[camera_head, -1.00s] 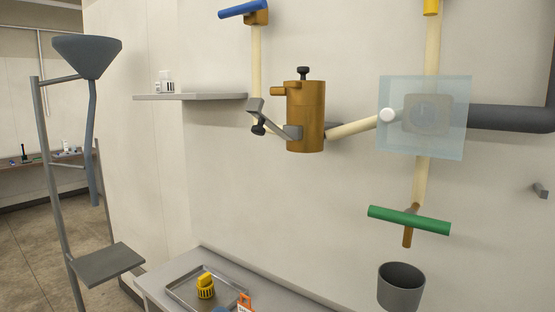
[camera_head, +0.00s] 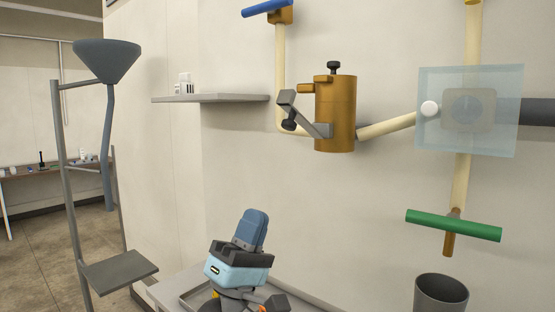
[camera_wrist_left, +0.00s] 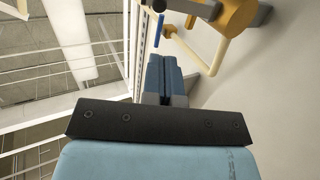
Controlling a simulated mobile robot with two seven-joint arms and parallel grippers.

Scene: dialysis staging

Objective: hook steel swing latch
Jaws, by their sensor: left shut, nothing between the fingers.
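The steel swing latch (camera_head: 304,114) is a grey bent bar with a black knob, on the lower left side of the brass-coloured canister (camera_head: 336,112) on the wall. Its outer end sticks out to the left and up. My left gripper (camera_head: 255,217) is at the bottom middle of the head view, blue fingers pointing up, below and left of the latch and apart from it. In the left wrist view its fingers (camera_wrist_left: 165,75) are together and empty, with the canister (camera_wrist_left: 236,22) beyond at the upper right. My right gripper is in neither view.
A clear panel (camera_head: 440,135) covers a gauge at the right. A green handle (camera_head: 453,225) and a grey cup (camera_head: 440,296) are below it. A shelf (camera_head: 212,98) is left of the canister, and a funnel stand (camera_head: 118,270) is further left. Open space lies between gripper and latch.

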